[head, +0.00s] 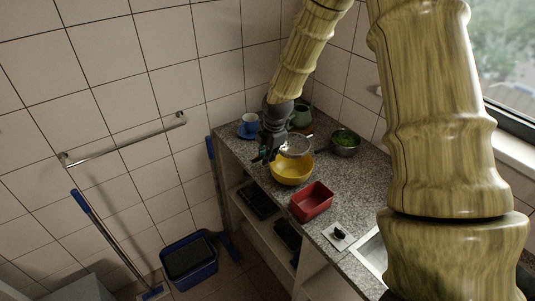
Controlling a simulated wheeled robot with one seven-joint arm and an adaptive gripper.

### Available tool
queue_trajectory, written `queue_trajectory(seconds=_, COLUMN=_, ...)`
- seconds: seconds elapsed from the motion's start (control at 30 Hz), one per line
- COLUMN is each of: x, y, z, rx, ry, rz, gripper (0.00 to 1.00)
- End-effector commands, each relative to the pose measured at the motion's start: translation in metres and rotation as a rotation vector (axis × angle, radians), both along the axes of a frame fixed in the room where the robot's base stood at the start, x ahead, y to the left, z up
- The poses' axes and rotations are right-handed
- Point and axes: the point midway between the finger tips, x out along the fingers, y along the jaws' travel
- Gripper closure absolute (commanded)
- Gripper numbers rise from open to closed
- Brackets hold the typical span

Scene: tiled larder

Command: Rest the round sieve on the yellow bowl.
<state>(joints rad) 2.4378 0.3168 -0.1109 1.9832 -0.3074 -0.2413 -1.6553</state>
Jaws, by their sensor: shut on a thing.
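The yellow bowl (290,174) stands on the speckled grey worktop, near its left edge. The round sieve (297,146) is a pale disc over the far side of the bowl, overlapping its rim in the picture. My gripper (266,153) is at the left side of the sieve and bowl, shut on the sieve. The exact grip is hidden by the dark fingers. I cannot tell whether the sieve touches the bowl's rim or hangs just above it.
A red box (312,202) stands in front of the bowl. The worktop (341,190) is clear right of the red box.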

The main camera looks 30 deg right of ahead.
Motion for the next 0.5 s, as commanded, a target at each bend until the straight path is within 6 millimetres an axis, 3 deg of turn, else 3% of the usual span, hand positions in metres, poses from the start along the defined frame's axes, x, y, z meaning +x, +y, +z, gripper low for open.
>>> queue_trajectory(seconds=0.5, x=0.000, y=0.000, z=-0.033, rx=0.000, ry=0.000, rz=0.000, gripper=1.00)
